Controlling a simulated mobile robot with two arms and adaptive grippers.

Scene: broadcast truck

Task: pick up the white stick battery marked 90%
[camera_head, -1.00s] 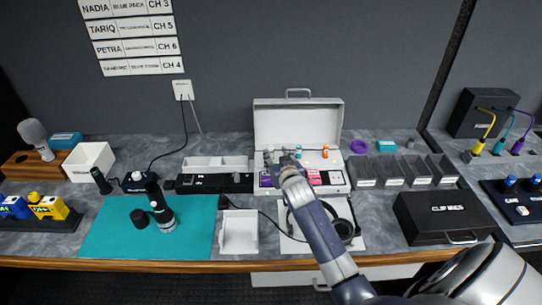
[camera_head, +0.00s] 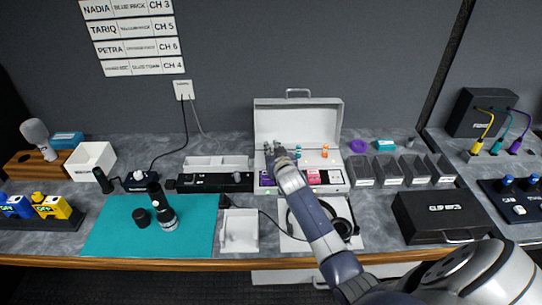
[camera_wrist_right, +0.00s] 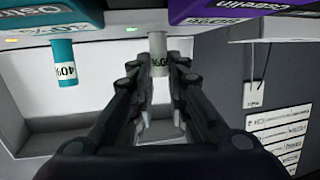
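The white stick battery (camera_wrist_right: 158,50) stands between my right fingertips in the right wrist view, its printed label partly readable as 90%. My right gripper (camera_wrist_right: 156,72) is open around it, with a narrow gap showing at least on the left side. In the head view my right gripper (camera_head: 275,152) is over the left part of the open white case (camera_head: 338,163) and hides the stick there. A teal stick marked 40% (camera_wrist_right: 64,60) stands beside it, apart from the fingers. My left gripper is not in view.
An orange stick (camera_head: 325,152) stands farther right in the case. Purple and pink blocks (camera_head: 313,178) lie along its front. The raised lid (camera_head: 297,122) is close behind my gripper. Headphones (camera_head: 340,228) lie in front, partly under my right arm.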

